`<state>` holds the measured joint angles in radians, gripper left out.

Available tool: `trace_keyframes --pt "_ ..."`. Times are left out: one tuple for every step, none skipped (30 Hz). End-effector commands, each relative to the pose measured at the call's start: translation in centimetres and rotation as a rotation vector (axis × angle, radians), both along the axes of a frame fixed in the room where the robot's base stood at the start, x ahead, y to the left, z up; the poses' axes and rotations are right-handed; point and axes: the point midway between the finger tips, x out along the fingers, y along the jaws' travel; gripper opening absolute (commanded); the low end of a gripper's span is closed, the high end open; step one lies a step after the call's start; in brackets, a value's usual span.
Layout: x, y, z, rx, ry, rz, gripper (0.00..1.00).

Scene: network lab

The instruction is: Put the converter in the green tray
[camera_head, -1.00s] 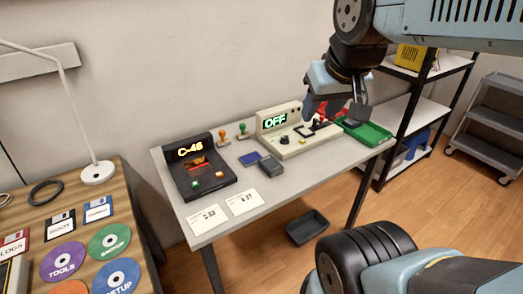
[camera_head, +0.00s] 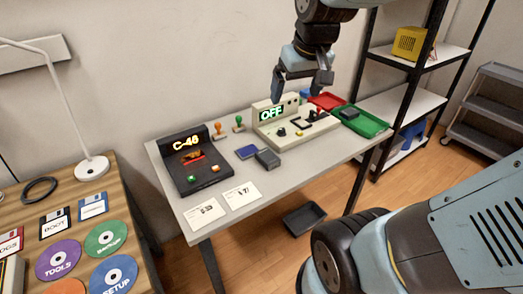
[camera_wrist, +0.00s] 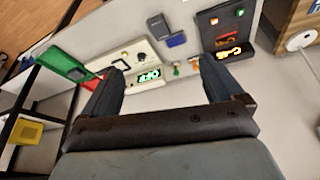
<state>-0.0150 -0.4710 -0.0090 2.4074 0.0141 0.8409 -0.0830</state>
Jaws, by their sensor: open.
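The green tray (camera_head: 362,123) sits at the right end of the white table and also shows in the wrist view (camera_wrist: 63,62). A small dark block (camera_head: 347,112), which looks like the converter, lies inside the tray near its left end. A dark grey box (camera_head: 268,158) lies on the table in front of the beige device; I cannot tell its kind. My gripper (camera_head: 302,94) is open and empty, above and behind the beige device and apart from the tray. Its two spread fingers show in the wrist view (camera_wrist: 160,68).
A beige device (camera_head: 294,127) reading OFF and a black device (camera_head: 194,165) reading C-46 stand on the table. A red tray (camera_head: 327,101) is behind the green one. Stamps (camera_head: 238,122), a blue item (camera_head: 247,152) and paper cards (camera_head: 241,193) lie around. A black shelf (camera_head: 412,62) stands right.

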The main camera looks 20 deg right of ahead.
Motion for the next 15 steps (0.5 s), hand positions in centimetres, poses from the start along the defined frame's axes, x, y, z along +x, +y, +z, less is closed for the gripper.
trace_keyframes --pt "1.3 0.0 -0.7 -0.002 0.024 0.01 0.94" --pt "2.0 0.0 -1.1 -0.003 0.035 0.018 0.94" --pt "2.9 0.0 -1.6 -0.006 0.05 0.027 0.94" --pt "3.6 0.0 -2.1 -0.007 0.061 0.033 0.94" --pt "4.4 0.0 -2.5 -0.008 0.071 0.04 0.94" --pt "5.3 0.0 -3.1 -0.011 0.086 0.05 0.94" --pt "5.9 0.0 -3.6 -0.013 0.098 0.057 0.94" --pt "6.6 0.1 -4.1 -0.015 0.108 0.064 0.94" --pt "7.5 0.1 -4.8 -0.017 0.122 0.073 0.94" --pt "8.2 0.1 -5.4 -0.019 0.133 0.081 0.94" --pt "8.8 0.1 -6.0 -0.021 0.144 0.087 0.94" --pt "9.7 0.1 -6.8 -0.023 0.159 0.097 0.94" --pt "10.3 0.1 -7.5 -0.025 0.17 0.104 0.94" --pt "10.9 0.1 -8.1 -0.026 0.181 0.111 0.94" --pt "11.7 0.1 -9.0 -0.029 0.195 0.119 0.94"
